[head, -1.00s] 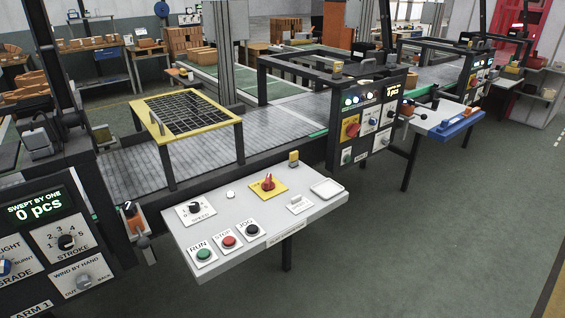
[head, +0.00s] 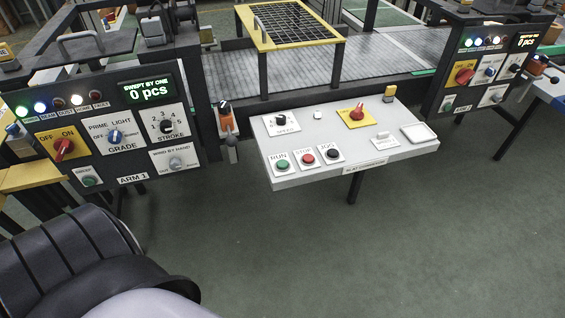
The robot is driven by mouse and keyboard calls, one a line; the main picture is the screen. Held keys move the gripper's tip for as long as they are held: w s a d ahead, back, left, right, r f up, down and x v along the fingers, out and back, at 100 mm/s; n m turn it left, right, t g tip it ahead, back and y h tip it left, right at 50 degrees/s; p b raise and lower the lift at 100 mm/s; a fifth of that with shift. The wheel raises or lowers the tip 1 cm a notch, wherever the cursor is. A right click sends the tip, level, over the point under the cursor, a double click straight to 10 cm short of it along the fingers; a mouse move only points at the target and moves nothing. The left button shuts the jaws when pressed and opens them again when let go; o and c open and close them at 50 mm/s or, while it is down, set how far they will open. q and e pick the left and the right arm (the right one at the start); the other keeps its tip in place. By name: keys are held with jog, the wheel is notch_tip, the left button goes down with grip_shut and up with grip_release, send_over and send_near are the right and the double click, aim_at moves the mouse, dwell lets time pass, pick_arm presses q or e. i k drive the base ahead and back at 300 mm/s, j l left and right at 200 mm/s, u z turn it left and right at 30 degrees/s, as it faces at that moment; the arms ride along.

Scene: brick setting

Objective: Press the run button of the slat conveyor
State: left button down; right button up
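The run button (head: 282,165) is a green round button on a white plate marked RUN, at the front left of a light grey slanted console (head: 350,177). A red stop button (head: 307,159) and a black jog button (head: 332,153) sit in a row to its right. The slat conveyor (head: 385,58) runs behind the console, its grey slats bare where they show. Neither of my grippers is in view. A dark ribbed part of my own body fills the lower left, apart from the console.
The console also carries a speed knob (head: 281,119), a red switch on a yellow plate (head: 357,113) and a white tray (head: 418,133). The ARM 1 panel (head: 107,125) stands to the left, another panel (head: 493,70) to the right. The green floor before the console is clear.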

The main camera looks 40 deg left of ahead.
aim_at(281, 164)
jog(key=i+j, duration=0.15)
jog(key=i, duration=0.65)
jog(key=i+u, duration=0.25)
jog(key=u, duration=1.55)
